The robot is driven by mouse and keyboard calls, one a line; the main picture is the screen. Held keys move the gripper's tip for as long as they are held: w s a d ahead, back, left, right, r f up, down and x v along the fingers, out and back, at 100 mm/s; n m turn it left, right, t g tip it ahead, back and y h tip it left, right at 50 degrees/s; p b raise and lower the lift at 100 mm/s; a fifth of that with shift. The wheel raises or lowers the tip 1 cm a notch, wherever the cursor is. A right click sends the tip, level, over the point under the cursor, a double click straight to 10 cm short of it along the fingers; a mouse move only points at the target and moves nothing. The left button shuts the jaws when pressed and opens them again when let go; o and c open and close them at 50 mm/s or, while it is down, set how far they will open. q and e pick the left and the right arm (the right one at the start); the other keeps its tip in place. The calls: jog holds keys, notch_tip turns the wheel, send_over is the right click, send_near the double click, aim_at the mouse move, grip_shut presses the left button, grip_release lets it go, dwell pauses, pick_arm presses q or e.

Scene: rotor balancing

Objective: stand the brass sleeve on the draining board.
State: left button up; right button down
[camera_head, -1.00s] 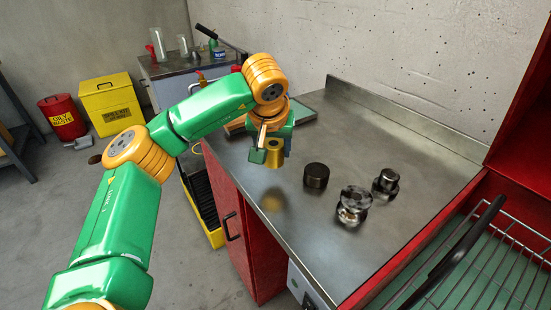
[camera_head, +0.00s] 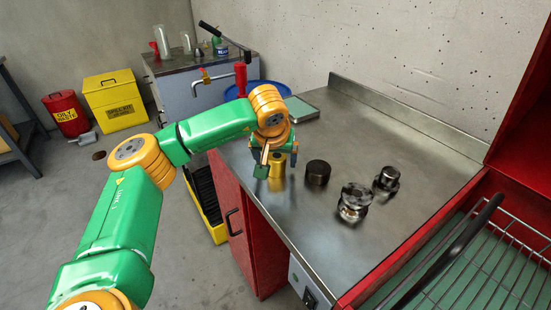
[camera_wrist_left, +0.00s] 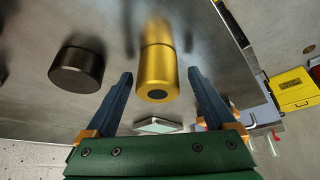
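The brass sleeve (camera_head: 279,159) stands upright on the steel draining board (camera_head: 345,125), near its left edge, with its reflection directly under it. In the left wrist view the sleeve (camera_wrist_left: 157,72) is between the two fingers, its end with a dark hole facing the camera. My left gripper (camera_head: 276,162) is above and around it. In the wrist view a narrow gap shows between the sleeve and each finger, so the gripper is open. The gripper hides part of the sleeve in the head view. My right gripper is not in view.
A dark cylinder (camera_head: 317,173) stands close to the right of the sleeve. Two shiny metal parts (camera_head: 354,202) (camera_head: 387,179) stand farther right. A flat pale-topped tray (camera_head: 301,109) lies behind. A wire basket (camera_head: 505,238) is at the right. The board's far right is clear.

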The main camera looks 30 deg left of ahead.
pick_arm(q)
jog(key=shift+r, duration=0.35)
jog(key=v, duration=1.1)
jog(key=shift+s+r, duration=0.25)
jog(key=shift+d, duration=0.15)
